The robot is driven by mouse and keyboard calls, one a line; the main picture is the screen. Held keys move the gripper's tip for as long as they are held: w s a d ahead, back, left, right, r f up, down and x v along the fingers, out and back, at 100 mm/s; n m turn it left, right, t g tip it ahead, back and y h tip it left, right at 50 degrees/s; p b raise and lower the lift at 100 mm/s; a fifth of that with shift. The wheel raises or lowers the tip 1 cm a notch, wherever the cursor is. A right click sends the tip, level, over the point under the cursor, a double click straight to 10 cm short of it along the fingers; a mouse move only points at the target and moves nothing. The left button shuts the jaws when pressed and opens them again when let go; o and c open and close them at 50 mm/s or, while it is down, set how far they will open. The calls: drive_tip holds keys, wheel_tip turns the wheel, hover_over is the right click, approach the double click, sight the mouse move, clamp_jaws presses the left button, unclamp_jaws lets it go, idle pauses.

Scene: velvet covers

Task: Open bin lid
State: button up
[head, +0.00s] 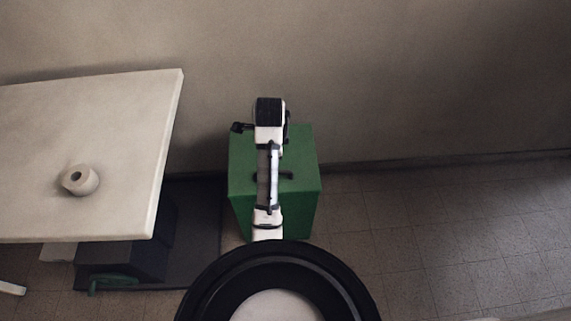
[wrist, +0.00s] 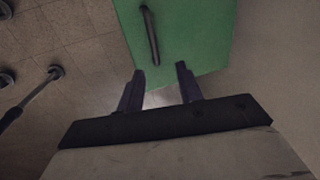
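The green bin (head: 305,200) stands on the floor against the wall, right of the table. Its green lid (head: 303,150) is down. A dark bar handle (head: 286,175) on the lid is partly hidden behind my arm in the head view. In the wrist view, the green lid (wrist: 195,35) fills the top middle, with the dark handle (wrist: 151,36) near its left side. My gripper (wrist: 160,82) is open and empty, its two fingers spread apart near the lid's edge. The handle lies beyond the fingertips, apart from them.
A pale table (head: 110,120) stands at the left with a small white roll-like object (head: 80,180) on it. A dark box-like thing (head: 125,258) is under the table. The tiled floor (head: 450,240) to the right is clear. The wall (head: 400,80) is close behind the bin.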

drive_tip(key=shift+g, duration=0.3)
drive_tip(key=f, duration=0.4)
drive_tip(key=w+f, duration=0.1)
drive_tip(key=f, duration=0.4)
drive_tip(key=w+f+p, duration=0.1)
drive_tip(key=f, duration=0.4)
drive_tip(key=shift+d, duration=0.4)
drive_tip(key=shift+c, duration=0.5)
clamp_jaws()
